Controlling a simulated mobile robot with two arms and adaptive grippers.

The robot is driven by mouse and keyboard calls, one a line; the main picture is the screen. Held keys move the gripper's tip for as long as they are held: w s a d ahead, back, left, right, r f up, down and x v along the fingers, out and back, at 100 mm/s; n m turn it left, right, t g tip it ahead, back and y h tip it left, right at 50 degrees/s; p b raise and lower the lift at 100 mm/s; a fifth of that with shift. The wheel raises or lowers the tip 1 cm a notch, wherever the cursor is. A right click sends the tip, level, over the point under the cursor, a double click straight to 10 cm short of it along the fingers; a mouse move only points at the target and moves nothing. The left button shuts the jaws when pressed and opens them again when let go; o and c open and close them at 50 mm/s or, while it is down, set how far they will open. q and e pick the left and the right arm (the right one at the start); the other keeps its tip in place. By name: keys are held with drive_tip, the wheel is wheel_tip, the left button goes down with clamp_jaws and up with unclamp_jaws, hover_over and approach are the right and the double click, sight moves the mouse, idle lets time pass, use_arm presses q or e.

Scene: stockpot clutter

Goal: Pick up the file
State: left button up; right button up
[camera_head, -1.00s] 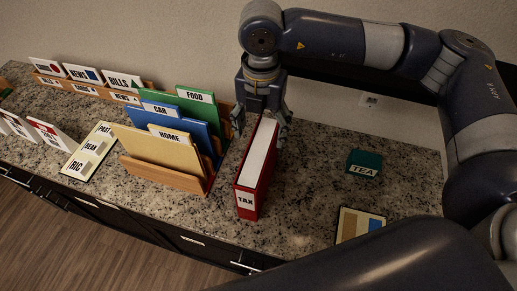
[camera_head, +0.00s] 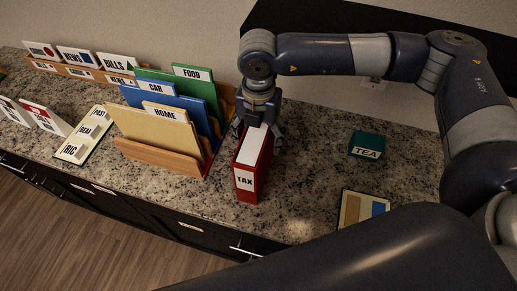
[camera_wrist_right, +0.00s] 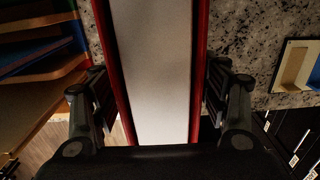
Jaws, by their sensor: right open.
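A red file labelled TAX (camera_head: 246,183) stands upright on the granite counter, with a white top between red covers. It fills the middle of the right wrist view (camera_wrist_right: 155,70). My right gripper (camera_head: 258,138) is over the far part of the file, pointing down. In the right wrist view its two open fingers (camera_wrist_right: 160,105) stand on either side of the file, with a gap visible at each side. A wooden rack (camera_head: 160,157) to the left holds folders labelled HOME (camera_head: 150,128), CAR (camera_head: 195,112) and FOOD (camera_head: 203,91). My left gripper is not in view.
A teal TEA box (camera_head: 367,145) and a framed panel (camera_head: 361,207) are on the counter to the right. A long rack with cards (camera_head: 88,75) runs along the wall at left. A label board (camera_head: 85,135) lies left of the folders.

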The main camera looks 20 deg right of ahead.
drive_tip(key=shift+r, duration=0.1)
clamp_jaws()
drive_tip(key=shift+w+r, duration=0.1)
drive_tip(key=shift+r, duration=0.05)
